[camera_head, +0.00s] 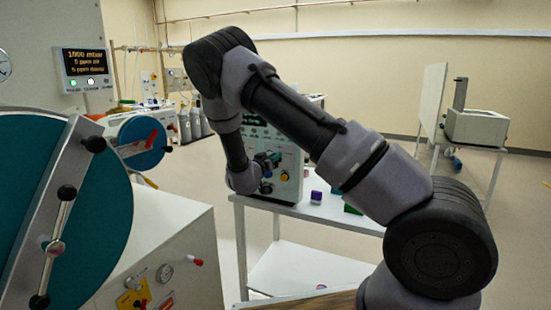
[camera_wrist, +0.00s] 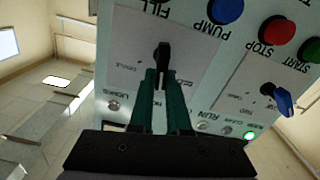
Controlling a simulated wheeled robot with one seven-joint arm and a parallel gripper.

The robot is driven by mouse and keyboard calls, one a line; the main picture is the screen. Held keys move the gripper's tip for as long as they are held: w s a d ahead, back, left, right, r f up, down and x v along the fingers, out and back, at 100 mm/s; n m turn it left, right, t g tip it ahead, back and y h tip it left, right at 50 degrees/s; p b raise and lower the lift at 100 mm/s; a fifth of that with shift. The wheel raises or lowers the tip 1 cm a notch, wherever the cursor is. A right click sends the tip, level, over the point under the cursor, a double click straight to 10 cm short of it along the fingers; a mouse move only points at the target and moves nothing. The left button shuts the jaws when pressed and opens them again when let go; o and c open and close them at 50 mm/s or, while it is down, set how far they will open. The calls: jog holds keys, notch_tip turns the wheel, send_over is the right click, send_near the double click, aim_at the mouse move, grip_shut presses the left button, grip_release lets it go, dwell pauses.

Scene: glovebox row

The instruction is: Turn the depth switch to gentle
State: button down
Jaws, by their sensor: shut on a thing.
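A white control panel (camera_wrist: 240,60) fills much of the wrist view, seen upside down. A black switch handle (camera_wrist: 162,54) stands out from a grey label plate on it, between small printed words too blurred to read surely. My gripper (camera_wrist: 163,78) is shut on this black handle, its green fingers on either side of the handle's lower part. The handle points nearly straight up in this view, tilted very little. In the head view my gripper (camera_head: 268,160) is at the front of the instrument (camera_head: 288,180), and my arm hides part of it.
A second, blue switch (camera_wrist: 283,100) sits to the right on the panel. Blue (camera_wrist: 225,10), red (camera_wrist: 276,30) and green (camera_wrist: 309,50) buttons are above. A purple cube (camera_head: 316,197) lies on the white table (camera_head: 345,215). A large teal round door (camera_head: 95,215) is at left.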

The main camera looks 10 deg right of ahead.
jog(key=shift+a+f+n, duration=0.1)
jog(key=shift+a+n, duration=0.05)
jog(key=shift+n, duration=0.55)
jog(key=c, duration=0.9)
grip_release()
jog(key=v, duration=1)
jog(key=shift+s+a, duration=0.2)
jog(key=shift+s, duration=0.05)
